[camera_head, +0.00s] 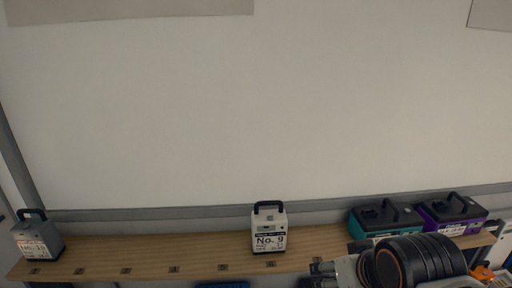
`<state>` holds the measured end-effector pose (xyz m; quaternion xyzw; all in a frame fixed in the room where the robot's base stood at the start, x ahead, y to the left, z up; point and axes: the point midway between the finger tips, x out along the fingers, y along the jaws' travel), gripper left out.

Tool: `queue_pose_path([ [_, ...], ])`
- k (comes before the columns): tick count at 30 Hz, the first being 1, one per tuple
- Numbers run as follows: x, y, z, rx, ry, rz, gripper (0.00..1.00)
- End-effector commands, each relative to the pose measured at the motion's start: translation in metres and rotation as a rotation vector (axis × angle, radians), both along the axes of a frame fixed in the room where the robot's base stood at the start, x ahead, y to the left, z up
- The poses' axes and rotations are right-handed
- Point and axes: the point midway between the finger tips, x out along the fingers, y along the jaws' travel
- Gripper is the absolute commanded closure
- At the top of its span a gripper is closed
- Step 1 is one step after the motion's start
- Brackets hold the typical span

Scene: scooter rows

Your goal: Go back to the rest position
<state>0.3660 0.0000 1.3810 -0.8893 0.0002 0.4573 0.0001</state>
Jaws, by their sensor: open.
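My arm (415,262) shows at the bottom right, with a black ribbed round joint and pale grey links. My gripper (320,270) shows in part as small grey and dark pieces at the left end of the arm, low in front of the shelf's front edge. It is open, and I see nothing held in it. The lower part of the arm is cut off by the picture's bottom edge.
A long wooden shelf (190,262) runs along the wall. On it stand a grey battery case (38,238) at far left, a white case marked No. 9 (268,230), a teal case (386,218) and a purple case (453,213). An orange object (482,273) shows at lower right.

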Motion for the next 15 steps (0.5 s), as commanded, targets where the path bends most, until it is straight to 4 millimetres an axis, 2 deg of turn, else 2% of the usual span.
queue_pose_path([
  [1, 0.0, 0.0, -0.021, 0.0, 0.0, 0.0, 0.3],
  [15, 0.0, 0.0, -0.129, 0.0, 0.0, 0.0, 0.3],
])
